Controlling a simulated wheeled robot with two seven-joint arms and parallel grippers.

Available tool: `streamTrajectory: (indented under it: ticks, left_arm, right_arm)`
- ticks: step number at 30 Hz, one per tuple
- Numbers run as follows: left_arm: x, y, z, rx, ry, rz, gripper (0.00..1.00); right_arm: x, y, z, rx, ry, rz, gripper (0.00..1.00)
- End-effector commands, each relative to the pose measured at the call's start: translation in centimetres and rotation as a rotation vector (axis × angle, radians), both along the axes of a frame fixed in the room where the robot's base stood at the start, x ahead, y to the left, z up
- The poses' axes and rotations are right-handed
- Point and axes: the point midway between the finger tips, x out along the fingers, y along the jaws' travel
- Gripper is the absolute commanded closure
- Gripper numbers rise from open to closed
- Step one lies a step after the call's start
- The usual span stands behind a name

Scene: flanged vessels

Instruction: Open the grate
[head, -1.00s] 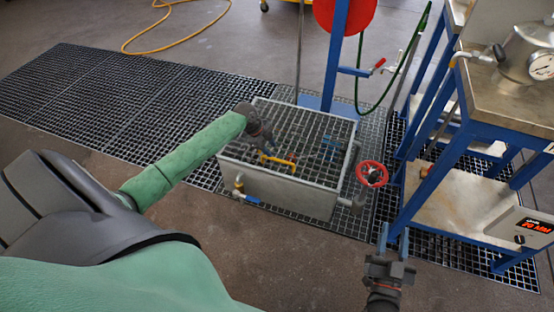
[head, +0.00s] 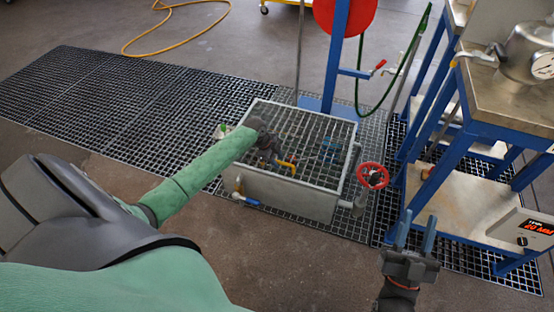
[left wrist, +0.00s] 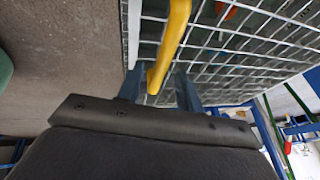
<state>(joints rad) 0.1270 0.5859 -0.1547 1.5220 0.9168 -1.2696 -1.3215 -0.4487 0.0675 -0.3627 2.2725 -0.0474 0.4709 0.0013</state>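The grate (head: 305,130) is a metal mesh lid lying flat on a grey rectangular box (head: 290,192). A yellow handle (head: 286,167) stands on the grate near its front edge. My left gripper (head: 275,163) is right at the handle, its fingertips mostly hidden by the wrist in the head view. In the left wrist view the yellow handle (left wrist: 168,45) passes between the two blue fingers (left wrist: 160,85), with gaps on both sides. My right gripper (head: 416,232) is open and empty, in front and to the right of the box.
A red valve wheel (head: 372,175) sits at the box's right side. A blue-framed steel table (head: 500,100) with a vessel stands at the right. A blue post (head: 336,50) with a green hose is behind the box. Floor grating (head: 100,95) at the left is clear.

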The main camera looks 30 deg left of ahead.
Motion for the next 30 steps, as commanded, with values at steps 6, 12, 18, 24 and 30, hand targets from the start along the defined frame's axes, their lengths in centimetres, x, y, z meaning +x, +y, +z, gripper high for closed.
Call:
streamTrajectory:
  ticks: [6,12,18,24,30]
  left_arm:
    - [0.0,0.0,0.0,0.0,0.0,0.0,0.72]
    - [0.0,0.0,0.0,0.0,0.0,0.0,1.0]
    - [0.0,0.0,0.0,0.0,0.001,0.0,1.0]
    - [0.0,0.0,0.4,-0.001,0.005,0.0,1.0]
    - [-0.1,0.1,1.2,-0.005,0.019,0.0,1.0]
  right_arm:
    - [0.0,0.0,0.0,0.0,0.001,0.0,0.64]
    - [0.0,0.0,-0.1,0.0,0.003,0.001,0.64]
    - [0.0,0.0,-0.1,-0.001,0.004,0.001,0.64]
    - [0.6,0.2,-1.1,-0.012,0.049,0.003,0.64]
    - [2.0,0.8,-7.0,-0.06,0.238,0.011,0.64]
